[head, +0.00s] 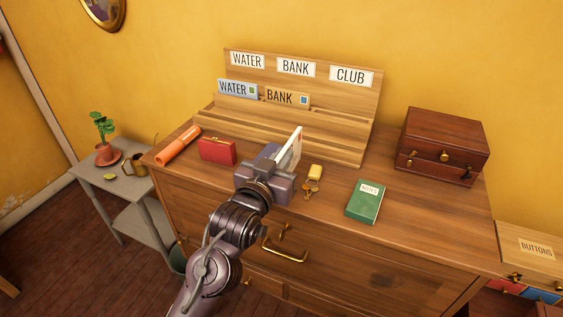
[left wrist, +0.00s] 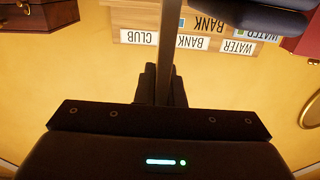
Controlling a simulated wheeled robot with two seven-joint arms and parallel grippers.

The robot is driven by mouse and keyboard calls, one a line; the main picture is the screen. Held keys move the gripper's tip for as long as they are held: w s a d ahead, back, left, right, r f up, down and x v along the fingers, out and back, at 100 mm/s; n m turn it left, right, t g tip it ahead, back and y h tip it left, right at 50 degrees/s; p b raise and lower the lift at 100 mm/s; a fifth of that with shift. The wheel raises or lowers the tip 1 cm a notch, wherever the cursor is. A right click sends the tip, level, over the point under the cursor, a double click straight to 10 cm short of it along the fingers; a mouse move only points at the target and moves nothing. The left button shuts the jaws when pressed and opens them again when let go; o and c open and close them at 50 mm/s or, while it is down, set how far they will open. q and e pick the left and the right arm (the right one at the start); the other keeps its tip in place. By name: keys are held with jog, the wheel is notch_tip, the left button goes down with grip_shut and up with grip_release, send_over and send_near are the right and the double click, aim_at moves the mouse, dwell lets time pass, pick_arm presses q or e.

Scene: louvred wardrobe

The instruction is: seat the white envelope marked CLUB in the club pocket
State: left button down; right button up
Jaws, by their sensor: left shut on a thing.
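My left gripper (head: 272,162) is shut on a white envelope (head: 290,149), which it holds upright and tilted above the front of the dresser top. In the left wrist view the envelope (left wrist: 171,42) shows edge-on as a dark strip between the fingers (left wrist: 160,88). Its marking cannot be read. The wooden letter rack (head: 338,150) stands behind the gripper, with WATER, BANK and CLUB labels on its back board. The club pocket, below the CLUB label (head: 350,76) at the right, looks empty. The envelope is apart from it, to its front left. My right gripper is not in view.
A blue WATER envelope (head: 237,89) and a tan BANK envelope (head: 286,97) stand in the rack. A red purse (head: 217,150), orange tube (head: 178,146), keys with a yellow tag (head: 314,174), green notebook (head: 365,202) and brown box (head: 443,145) stand on the dresser (head: 420,225).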

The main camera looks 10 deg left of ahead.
pick_arm(q)
jog(key=shift+f, duration=0.95)
jog(key=c, duration=1.5)
grip_release()
jog(key=shift+c, duration=0.2)
